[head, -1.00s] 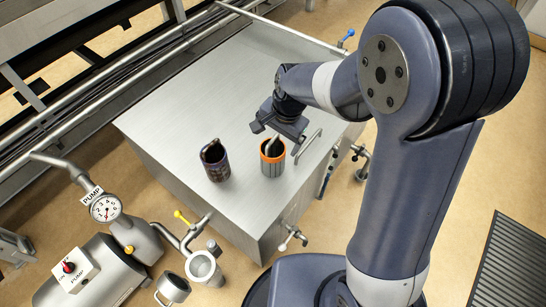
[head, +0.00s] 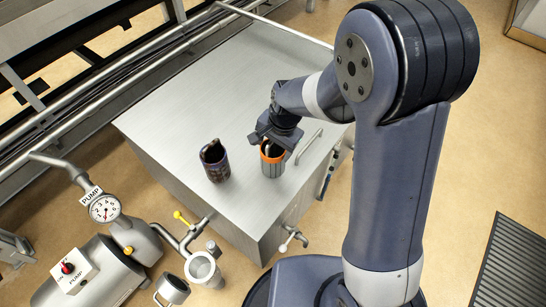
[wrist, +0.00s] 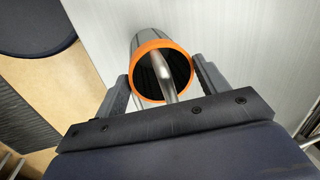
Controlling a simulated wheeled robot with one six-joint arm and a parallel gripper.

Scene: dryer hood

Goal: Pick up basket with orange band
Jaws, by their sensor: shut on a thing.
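The basket with the orange band (head: 272,164) is a grey cylinder with an orange rim. It stands upright on the metal hood top (head: 240,80), near its front right edge. My gripper (head: 272,146) is at its top. In the wrist view the orange-banded basket (wrist: 137,46) sits between the two fingers of my gripper (wrist: 163,84), with its metal handle running across the opening towards the palm. The jaws are shut on the basket. In the head view my gripper hides part of its rim.
A second, dark patterned basket (head: 215,165) with a handle stands to the left, apart from my gripper. A bar handle (head: 309,146) is on the hood top to the right. A pump (head: 95,275) and gauge (head: 104,208) are at lower left. The hood top behind is clear.

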